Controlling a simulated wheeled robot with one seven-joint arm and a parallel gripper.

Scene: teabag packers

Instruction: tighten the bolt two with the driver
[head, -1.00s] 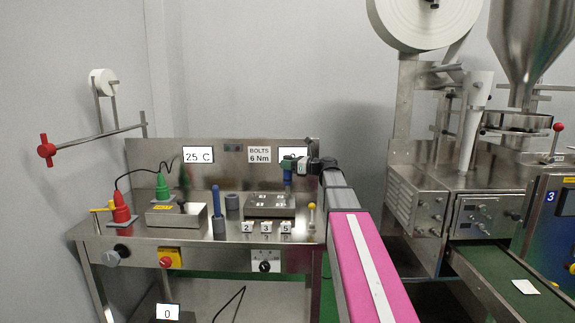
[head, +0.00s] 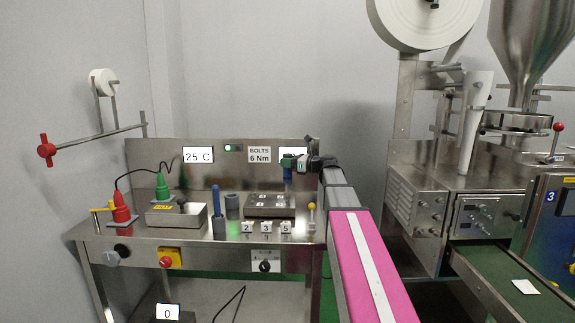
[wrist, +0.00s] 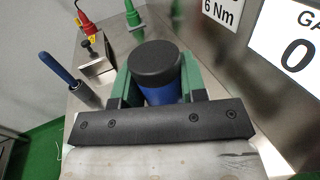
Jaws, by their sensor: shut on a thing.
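My gripper (head: 290,163) is shut on the driver, whose blue body (head: 287,174) hangs below the green fingers. In the wrist view the driver's blue barrel (wrist: 166,95) and black cap (wrist: 156,63) stand between the green fingers. The metal bolt block (head: 270,211) lies on the bench, with small white marks on its top. The driver is over the back right part of the block. Its tip is hidden or too small to see, so I cannot tell whether it touches a bolt, or which bolt is number two.
The steel bench (head: 180,236) carries number blocks (head: 266,227), a blue-handled tool in a holder (head: 217,205), a grey cylinder (head: 232,201), a metal box (head: 175,217), and red (head: 121,209) and green (head: 162,187) cones. The back panel (head: 225,170) stands close behind the gripper.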

